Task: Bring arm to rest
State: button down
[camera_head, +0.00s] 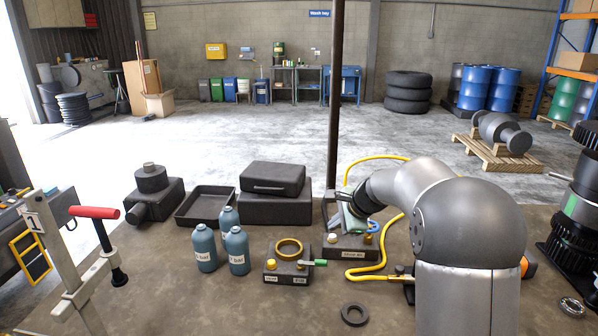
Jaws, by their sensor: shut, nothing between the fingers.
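My arm (465,225) rises at the right front of the brown bench and bends over to the left. My gripper (352,217) hangs at its end, above a dark block with a label (350,246). The gripper is shut and holds nothing. It is small here and partly merges with the fittings behind and below it, so I cannot tell whether it touches the block.
Left of the gripper stand a fixture with a brass ring (288,249), several blue bottles (205,250), a black tray (204,205) and dark cases (275,207). A yellow hose (385,263) loops by the arm. A black ring (354,315) lies in front. A post (334,120) stands behind.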

jog(key=s+f+n+g+h, duration=0.1)
jog(key=s+n, duration=0.7)
jog(key=s, duration=1.2)
jog(key=s+d+f+n+g+h, duration=0.1)
jog(key=s+n, duration=0.7)
jog(key=s, duration=1.2)
jog(key=f+g+h, duration=0.1)
jog(key=g+h, duration=0.1)
jog(key=g, duration=0.1)
jog(key=shift+s+d+f+h, duration=0.2)
jog(key=shift+f+h, duration=0.1)
